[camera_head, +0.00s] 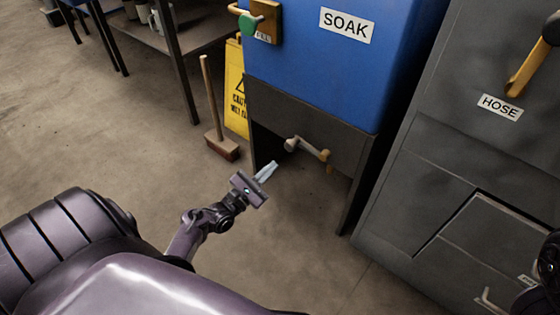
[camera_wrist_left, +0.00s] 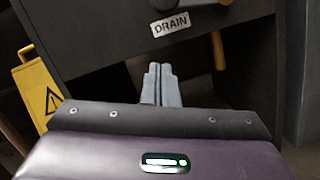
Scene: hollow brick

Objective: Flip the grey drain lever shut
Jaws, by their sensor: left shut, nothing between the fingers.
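The drain lever (camera_head: 310,150) sits low on the dark front panel under the blue soak tank. Its grey hub is at the left, and its arm runs right to an orange-yellow grip that hangs down. In the left wrist view the grip (camera_wrist_left: 218,50) shows at upper right, beside the DRAIN label (camera_wrist_left: 170,23); the hub is cut by the top edge. My left gripper (camera_head: 268,170) is shut and empty, lower left of the lever and apart from it. Its fingers (camera_wrist_left: 158,70) point toward the panel below the label. My right gripper is not visible.
The blue tank (camera_head: 300,75) stands on dark legs above open floor. A yellow caution sign (camera_head: 236,95) and a broom (camera_head: 222,148) stand to its left. A grey cabinet (camera_head: 420,190) with a HOSE label stands close on the right. Floor left of my gripper is clear.

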